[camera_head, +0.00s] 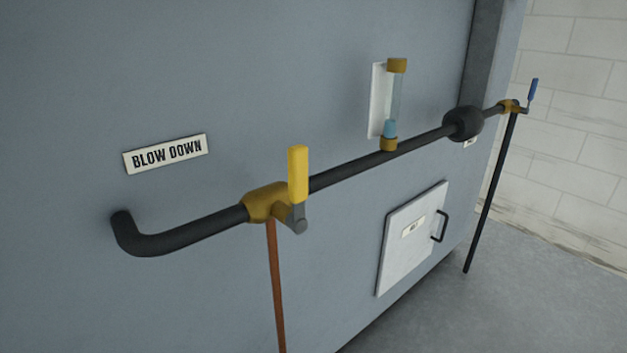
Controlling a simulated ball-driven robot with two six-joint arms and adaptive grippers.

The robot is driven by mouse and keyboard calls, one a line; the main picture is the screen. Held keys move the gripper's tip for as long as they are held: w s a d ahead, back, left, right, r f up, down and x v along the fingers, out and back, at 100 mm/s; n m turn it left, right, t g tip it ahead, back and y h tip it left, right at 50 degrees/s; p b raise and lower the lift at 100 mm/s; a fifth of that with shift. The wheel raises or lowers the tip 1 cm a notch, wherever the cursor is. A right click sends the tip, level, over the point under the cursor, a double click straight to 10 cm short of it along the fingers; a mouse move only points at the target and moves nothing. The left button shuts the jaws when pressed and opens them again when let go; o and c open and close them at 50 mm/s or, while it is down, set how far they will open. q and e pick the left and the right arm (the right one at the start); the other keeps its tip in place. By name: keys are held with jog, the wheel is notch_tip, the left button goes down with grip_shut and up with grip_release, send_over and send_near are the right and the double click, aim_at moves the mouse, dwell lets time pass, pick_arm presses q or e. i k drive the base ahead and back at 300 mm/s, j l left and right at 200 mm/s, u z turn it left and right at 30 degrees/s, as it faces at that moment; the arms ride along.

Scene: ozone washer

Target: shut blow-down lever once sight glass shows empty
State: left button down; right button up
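The blow-down lever (298,174) has a yellow handle that points upright. It is mounted on a brass valve body (266,202) on the dark pipe. The "BLOW DOWN" label (166,153) is on the grey wall above and left of it. The sight glass (395,105) stands upright on the pipe between brass end caps, in front of a white plate (377,100). Light blue liquid (390,128) shows in its lower part; the upper part looks clear. Neither of my grippers is in view.
The dark pipe (345,172) runs along the grey panel to a black bulb (463,123) and a blue-handled valve (533,91). A brown pipe (276,290) drops from the brass valve. A white hatch (410,240) has a black handle. Bare floor (480,310) lies lower right.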

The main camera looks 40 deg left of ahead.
aim_at(297, 155)
jog(key=i+j+u, duration=0.15)
jog(key=u, duration=1)
